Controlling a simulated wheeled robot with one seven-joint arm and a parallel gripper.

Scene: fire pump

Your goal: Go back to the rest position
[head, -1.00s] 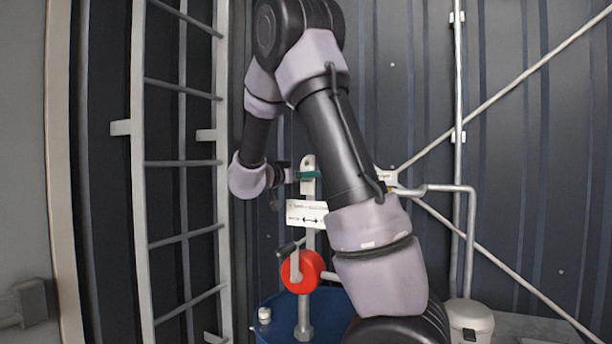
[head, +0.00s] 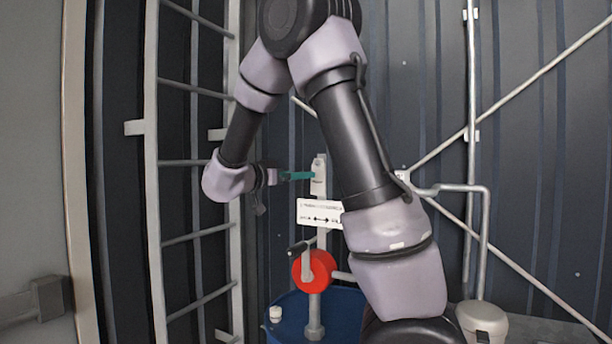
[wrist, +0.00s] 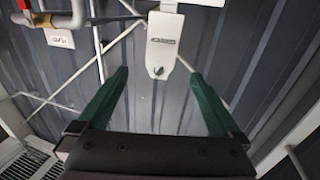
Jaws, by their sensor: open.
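My gripper (wrist: 158,95) shows in the wrist view with its two green fingers spread wide and nothing between them. Beyond the fingers is a white plate (wrist: 163,45) with a small dark hook or hole near its lower end. In the head view my gripper (head: 298,176) is at the left of the top of the pump's upright post (head: 319,172), its green fingers pointing right. I cannot tell from here whether they touch the post. My arm is bent high over the scene and hides part of the pump.
A red round part (head: 322,270) sits on the post above a blue drum (head: 342,312). A white sign (head: 318,213) with arrows hangs on the post. A ladder (head: 153,190) stands at the left. Pipes (head: 484,240) run along the corrugated wall at the right.

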